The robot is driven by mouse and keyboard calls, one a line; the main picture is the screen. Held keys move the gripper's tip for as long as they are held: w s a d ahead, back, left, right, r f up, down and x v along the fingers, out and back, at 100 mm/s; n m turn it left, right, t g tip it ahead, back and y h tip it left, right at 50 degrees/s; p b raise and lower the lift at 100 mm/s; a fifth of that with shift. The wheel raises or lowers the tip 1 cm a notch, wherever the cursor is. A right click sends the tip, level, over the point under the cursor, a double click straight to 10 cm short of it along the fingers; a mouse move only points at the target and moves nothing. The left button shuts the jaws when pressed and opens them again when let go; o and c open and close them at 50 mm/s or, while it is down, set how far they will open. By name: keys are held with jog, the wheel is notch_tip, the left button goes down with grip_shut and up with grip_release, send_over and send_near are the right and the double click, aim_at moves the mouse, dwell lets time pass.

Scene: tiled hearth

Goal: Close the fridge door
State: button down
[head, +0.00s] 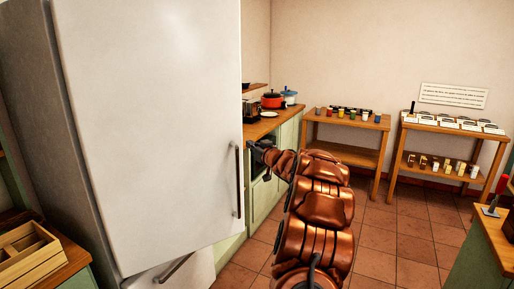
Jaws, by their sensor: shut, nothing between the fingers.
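The fridge (55,120) stands at the left in the head view. Its tall white upper door (150,120) fills much of the left half. A dark vertical handle (238,182) is on the door's right edge. How far the door stands from the fridge body cannot be told, as the inside is hidden. My gripper (254,146) is shut and empty, just right of the door's handle edge, near the handle's top. Whether it touches the door is unclear. My copper arm reaches up from the bottom middle.
A lower fridge front with its own handle (175,268) is below the door. Behind my gripper is a green counter (290,130) with a red pot (271,100). Two wooden shelves (352,154) stand along the back wall. A wooden tray (25,255) is at lower left. Tiled floor (400,240) is clear at right.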

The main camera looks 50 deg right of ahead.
jog(key=shift+p+x, duration=0.3)
jog(key=shift+x, duration=1.25)
jog(key=shift+w, duration=0.1)
